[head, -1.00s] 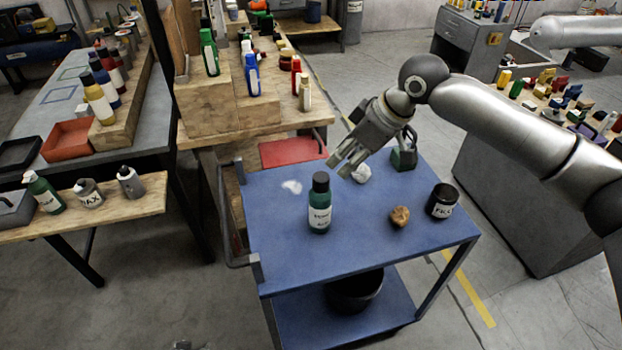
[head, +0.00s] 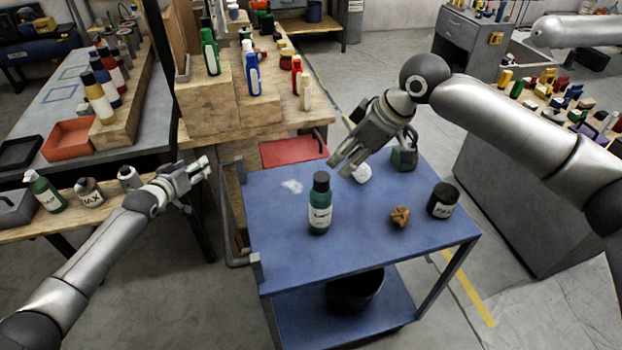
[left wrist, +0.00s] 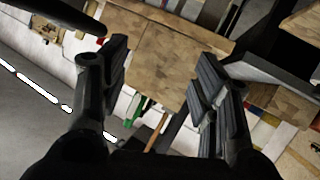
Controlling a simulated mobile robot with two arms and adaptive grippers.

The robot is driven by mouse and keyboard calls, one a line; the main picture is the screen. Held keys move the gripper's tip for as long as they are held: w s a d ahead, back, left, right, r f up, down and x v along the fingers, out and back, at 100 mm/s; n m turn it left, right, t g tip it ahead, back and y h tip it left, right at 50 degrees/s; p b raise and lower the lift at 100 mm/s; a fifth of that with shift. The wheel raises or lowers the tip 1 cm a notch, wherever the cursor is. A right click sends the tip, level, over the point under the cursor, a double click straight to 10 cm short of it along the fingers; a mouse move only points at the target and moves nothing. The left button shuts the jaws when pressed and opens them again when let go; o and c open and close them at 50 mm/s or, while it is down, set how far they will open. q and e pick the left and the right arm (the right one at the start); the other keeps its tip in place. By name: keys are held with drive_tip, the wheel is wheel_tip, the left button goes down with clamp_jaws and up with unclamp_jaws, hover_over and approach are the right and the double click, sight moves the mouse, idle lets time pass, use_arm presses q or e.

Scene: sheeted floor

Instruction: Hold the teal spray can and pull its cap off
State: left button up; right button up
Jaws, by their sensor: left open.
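The teal spray can (head: 320,213) stands upright on the blue cart top (head: 275,250), with its black cap (head: 321,181) on and a white label facing me. My right gripper (head: 338,166) hangs just behind and to the right of the cap, fingers apart, empty and not touching the can. My left gripper (head: 197,172) is left of the cart, above the floor gap beside the low wooden bench, open and empty. In the left wrist view its open fingers (left wrist: 163,78) have nothing between them; the can is not seen there.
On the cart are a black labelled tin (head: 442,201), a brown lump (head: 400,216), a white crumpled lump (head: 362,173) and a dark green can with a handle (head: 404,153). A cart rail (head: 228,215) runs along the left side. The cart's front left is clear.

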use_arm(q)
drive_tip(key=s+d+r+m+t+h, duration=0.15)
drive_tip(key=d+r+m+h, duration=0.35)
drive_tip(key=d+r, duration=1.7)
drive_tip(key=m+g+h, duration=0.2)
drive_tip(key=m+g, duration=0.1)
drive_tip(key=m, duration=0.1)
hover_over(313, 202)
wheel_tip(313, 202, down, 12)
drive_tip(key=shift+s+a+f, duration=0.15)
drive_tip(key=shift+s+a, duration=0.1)
drive_tip(key=shift+s, duration=0.15)
wheel_tip(313, 202, down, 7)
drive_tip(key=shift+f, duration=0.15)
drive_tip(key=x, duration=0.6)
drive_tip(key=shift+s+f, duration=0.1)
drive_tip(key=shift+s, duration=0.05)
drive_tip(key=shift+x, duration=0.85)
drive_tip(key=shift+d, duration=0.1)
